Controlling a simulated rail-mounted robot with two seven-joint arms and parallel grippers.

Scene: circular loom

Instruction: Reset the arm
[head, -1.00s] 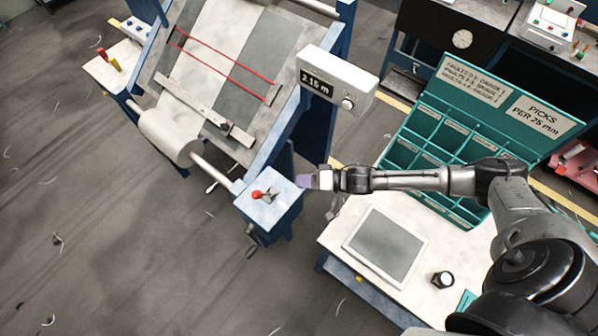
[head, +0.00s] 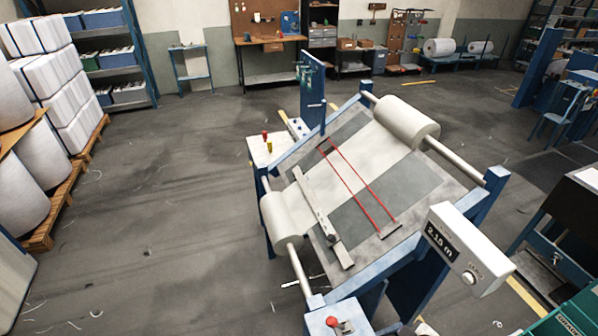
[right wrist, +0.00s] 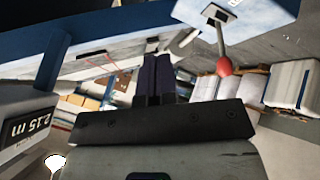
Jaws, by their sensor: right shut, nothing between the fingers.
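My right gripper (right wrist: 155,78) shows in the right wrist view with its two dark fingers together, shut and empty. A lever with a red knob (right wrist: 224,66) hangs in the picture to the right of the fingers, apart from them. The same red knob (head: 332,322) shows at the bottom of the head view, on the blue post of the machine. Neither arm is in the head view. My left gripper is in no view.
The inspection frame (head: 345,170) with cloth rolls and red lines stands mid-picture. Its display box (head: 465,250) reads 2.15 m and also shows in the right wrist view (right wrist: 28,128). Pallets of white rolls (head: 60,110) stand at left. The grey floor (head: 170,240) between is open.

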